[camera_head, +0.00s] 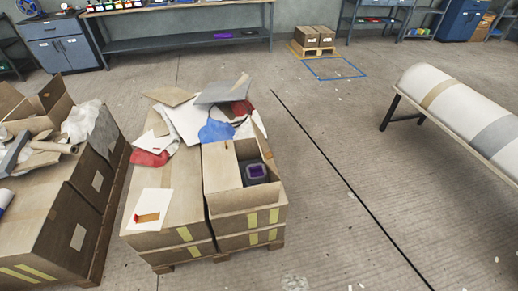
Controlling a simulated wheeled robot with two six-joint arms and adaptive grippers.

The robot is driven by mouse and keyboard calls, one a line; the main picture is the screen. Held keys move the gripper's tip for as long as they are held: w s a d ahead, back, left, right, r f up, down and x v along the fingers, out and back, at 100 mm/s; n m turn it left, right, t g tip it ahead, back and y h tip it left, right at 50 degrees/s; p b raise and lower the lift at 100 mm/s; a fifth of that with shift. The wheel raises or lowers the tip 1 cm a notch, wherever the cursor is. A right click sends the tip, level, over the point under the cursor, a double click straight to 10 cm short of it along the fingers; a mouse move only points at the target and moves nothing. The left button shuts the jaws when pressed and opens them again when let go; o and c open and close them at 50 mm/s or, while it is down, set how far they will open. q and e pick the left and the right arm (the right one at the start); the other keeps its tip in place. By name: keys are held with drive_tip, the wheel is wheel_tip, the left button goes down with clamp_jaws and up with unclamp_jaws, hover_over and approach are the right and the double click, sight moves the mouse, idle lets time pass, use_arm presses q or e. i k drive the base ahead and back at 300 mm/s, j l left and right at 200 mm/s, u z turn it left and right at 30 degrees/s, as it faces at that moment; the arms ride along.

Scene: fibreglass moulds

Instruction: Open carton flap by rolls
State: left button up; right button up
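The left pallet load of brown cartons (42,222) stands at the left edge. Paper-like rolls (62,149) lie on top of it, partly hidden by a grey strip. Behind the rolls, brown carton flaps (52,93) stand up at an angle. Another flap (8,99) shows at the left picture edge. I cannot tell which carton each flap belongs to. A white and blue roll end (5,198) shows at the left edge, cut off by the frame. Neither of my grippers is in view.
A second pallet of cartons (165,215) stands in the middle, with loose sheets, cloths and an open carton (225,199) holding a dark device (257,172). A white cylindrical mould (460,105) rests on a stand at right. Floor between them is clear.

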sight(221, 173)
drive_tip(key=j+u, duration=0.45)
drive_tip(key=i+j+u, duration=0.15)
drive_tip(key=j+u, duration=0.35)
drive_tip(key=l, duration=0.1)
